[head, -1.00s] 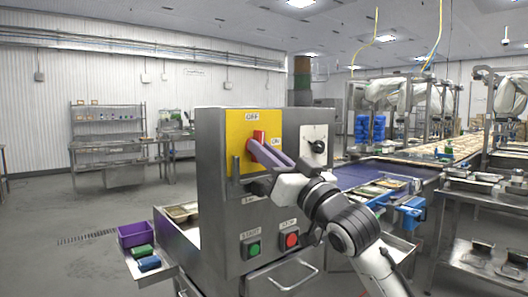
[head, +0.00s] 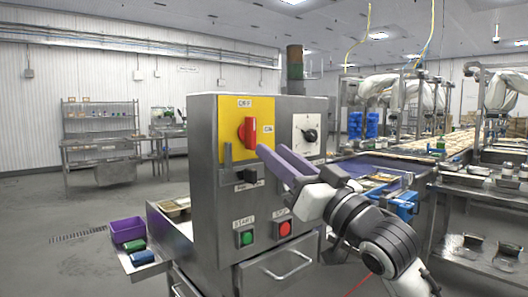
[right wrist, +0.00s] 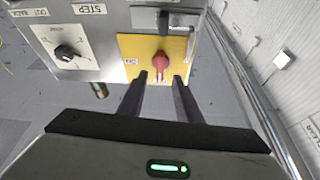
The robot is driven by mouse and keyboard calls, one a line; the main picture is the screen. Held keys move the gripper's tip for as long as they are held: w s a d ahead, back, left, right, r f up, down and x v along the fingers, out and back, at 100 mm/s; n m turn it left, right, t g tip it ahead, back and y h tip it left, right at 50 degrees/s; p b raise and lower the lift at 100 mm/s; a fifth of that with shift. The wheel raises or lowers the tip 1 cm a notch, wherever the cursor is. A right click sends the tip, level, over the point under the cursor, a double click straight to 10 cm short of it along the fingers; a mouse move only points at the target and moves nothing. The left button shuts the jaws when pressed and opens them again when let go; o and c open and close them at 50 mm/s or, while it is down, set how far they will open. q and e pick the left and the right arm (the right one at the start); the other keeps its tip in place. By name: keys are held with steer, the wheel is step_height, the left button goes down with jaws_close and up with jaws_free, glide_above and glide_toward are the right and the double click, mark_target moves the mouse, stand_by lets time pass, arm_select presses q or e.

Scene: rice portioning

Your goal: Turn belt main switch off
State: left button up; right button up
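The red main switch (head: 247,132) is on a yellow plate (head: 235,152) at the upper part of the steel control cabinet. Its handle stands upright, in line with the OFF label (head: 244,103) above it; the ON label (head: 268,128) is to its right. My right gripper (head: 273,158) is in front of the plate, a little below and right of the switch, apart from it. In the right wrist view its two fingers (right wrist: 161,78) are spread and empty, with the red switch (right wrist: 161,61) beyond the gap. My left gripper is out of view.
A black selector (head: 250,175) sits below the switch, above green (head: 246,238) and red (head: 284,229) buttons. A white panel with a black knob (head: 310,135) is to the right. A purple bin (head: 127,230) stands on a side shelf at left; the conveyor runs behind at right.

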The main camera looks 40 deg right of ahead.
steer(key=v, duration=0.2)
steer(key=shift+s+f, duration=0.1)
steer(key=shift+s, duration=0.25)
steer(key=w+a+f+g, duration=0.1)
steer(key=w+f+g, duration=0.15)
steer(key=f, duration=0.85)
steer(key=w+f+g, duration=0.2)
steer(key=w+f, duration=0.1)
steer(key=f, duration=0.7)
steer(key=s+a+f+g, duration=0.1)
steer(key=a+f+g, duration=0.1)
steer(key=f, duration=0.7)
steer(key=s+a+f+g, duration=0.1)
steer(key=s+a+f, duration=0.1)
steer(key=f, duration=0.8)
steer(key=s+a+f+n+g, duration=0.1)
steer(key=s+a+f+g, duration=0.1)
steer(key=s+a+f, duration=0.2)
steer(key=s+a+f+n+g+y, duration=0.1)
steer(key=s+a+f, duration=0.4)
steer(key=s+f, duration=0.5)
steer(key=s+a+f+n+g, duration=0.1)
steer(key=s+a+f+g, duration=0.2)
steer(key=f, duration=0.9)
steer(key=s+a, duration=0.2)
steer(key=s, duration=0.2)
steer(key=shift+s+y, duration=0.15)
steer(key=shift+y, duration=0.15)
